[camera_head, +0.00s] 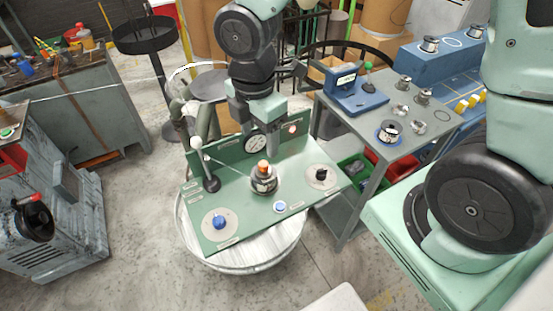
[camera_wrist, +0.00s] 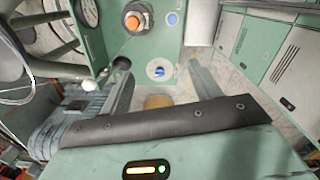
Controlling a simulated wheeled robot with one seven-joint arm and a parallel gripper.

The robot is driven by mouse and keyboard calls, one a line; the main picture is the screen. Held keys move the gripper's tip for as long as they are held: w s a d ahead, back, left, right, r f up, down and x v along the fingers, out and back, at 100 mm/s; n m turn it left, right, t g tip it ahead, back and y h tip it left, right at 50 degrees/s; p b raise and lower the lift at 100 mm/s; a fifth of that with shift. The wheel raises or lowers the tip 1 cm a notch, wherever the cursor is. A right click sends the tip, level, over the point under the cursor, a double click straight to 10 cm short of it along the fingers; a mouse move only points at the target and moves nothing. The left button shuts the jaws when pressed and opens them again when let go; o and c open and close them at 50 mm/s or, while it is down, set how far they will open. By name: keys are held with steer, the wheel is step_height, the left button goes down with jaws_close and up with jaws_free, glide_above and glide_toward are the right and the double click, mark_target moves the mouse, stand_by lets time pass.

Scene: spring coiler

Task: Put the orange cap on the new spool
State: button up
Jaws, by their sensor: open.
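The orange cap (camera_head: 263,165) sits at the top centre of a grey metal spool (camera_head: 264,184) in the middle of the green panel bench. The wrist view shows the cap (camera_wrist: 132,22) and the spool around it (camera_wrist: 146,17) near the top edge. I cannot tell whether this spool is the new one. My gripper (camera_head: 268,126) is over the back of the bench, behind and above the spool. In the wrist view, my gripper (camera_wrist: 160,76) is open, its two fingers wide apart, with no cap between them. The cap lies beyond the fingers, apart from them.
The bench has a white-balled lever (camera_head: 197,144), a gauge (camera_head: 255,143), a blue knob (camera_head: 219,222), a black knob (camera_head: 321,174) and a blue button (camera_head: 280,207). A grey cart (camera_head: 348,160) at right holds a spool on a blue ring (camera_head: 390,132) and several metal pieces.

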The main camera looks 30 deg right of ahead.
steer(key=s+a+r+m, duration=0.1)
steer(key=s+r+m, duration=0.2)
steer(key=s+m, duration=0.3)
steer(key=s+a+r+m, duration=0.2)
steer(key=s+r+m, duration=0.1)
steer(key=s+m, duration=0.4)
steer(key=shift+s+r+y, duration=0.2)
steer(key=shift+s+y, duration=0.2)
steer(key=shift+s, duration=0.15)
steer(key=shift+f, duration=0.1)
step_height(320, 180, down, 5)
steer(key=b, duration=0.4)
steer(key=shift+r+b, duration=0.2)
steer(key=shift+b, duration=0.2)
